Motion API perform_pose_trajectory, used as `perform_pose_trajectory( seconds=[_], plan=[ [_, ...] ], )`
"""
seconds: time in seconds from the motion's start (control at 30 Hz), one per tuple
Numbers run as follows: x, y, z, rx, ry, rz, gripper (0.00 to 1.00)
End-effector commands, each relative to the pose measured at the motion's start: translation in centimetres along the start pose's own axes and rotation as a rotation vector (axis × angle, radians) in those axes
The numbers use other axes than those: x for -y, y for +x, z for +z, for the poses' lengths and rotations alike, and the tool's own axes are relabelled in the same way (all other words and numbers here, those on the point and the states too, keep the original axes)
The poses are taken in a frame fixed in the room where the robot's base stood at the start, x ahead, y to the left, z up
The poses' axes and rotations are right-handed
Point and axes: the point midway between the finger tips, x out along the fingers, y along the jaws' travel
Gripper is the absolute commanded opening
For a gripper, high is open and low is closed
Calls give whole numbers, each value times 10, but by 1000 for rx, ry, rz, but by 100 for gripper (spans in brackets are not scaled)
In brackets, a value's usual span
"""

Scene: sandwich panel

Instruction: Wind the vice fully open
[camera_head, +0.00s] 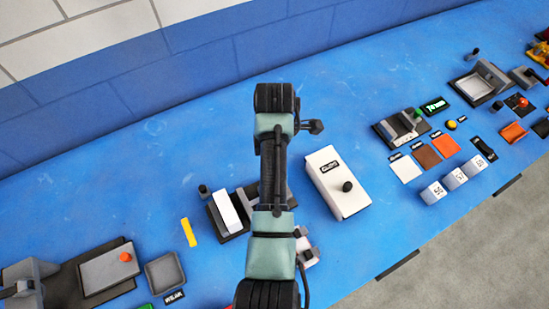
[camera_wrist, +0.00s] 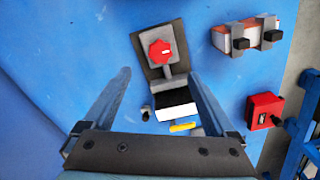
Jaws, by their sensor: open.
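The vice shows in the wrist view as a dark base with a grey body, a red star-shaped handwheel (camera_wrist: 161,52) and a white block (camera_wrist: 177,111) at its near end. A black part lies between the grey body and the white block. In the head view my arm covers part of the vice (camera_head: 228,212), including the handwheel. My gripper (camera_wrist: 159,74) is open and empty. Its two fingers stand apart on either side of the vice in the wrist view, with the handwheel beyond and between their tips. The fingers are hidden in the head view. I cannot tell the jaw gap.
A small black knob (camera_wrist: 147,114) and a yellow strip (camera_wrist: 183,127) lie by the vice. A clamp-like fixture (camera_wrist: 247,36) and a red box (camera_wrist: 264,110) stand to its right in the wrist view. A white box (camera_head: 338,182) stands right of my arm. The blue bench behind is clear.

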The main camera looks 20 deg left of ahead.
Motion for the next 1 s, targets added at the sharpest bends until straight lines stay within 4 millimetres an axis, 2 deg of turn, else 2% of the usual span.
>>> perform_pose_trajectory(
  seconds=[0.1, 0.23, 0.83, 0.93, 1.0],
  plan=[
    [-1, -16, 0, 1, 0, 3, 91],
    [0, -25, 0, 0, -1, 1, 91],
    [-1, -27, 0, 0, 1, 2, 91],
    [-12, -38, 5, 8, 53, 69, 91],
    [-31, -57, 14, 16, 143, 181, 91]
  ],
)
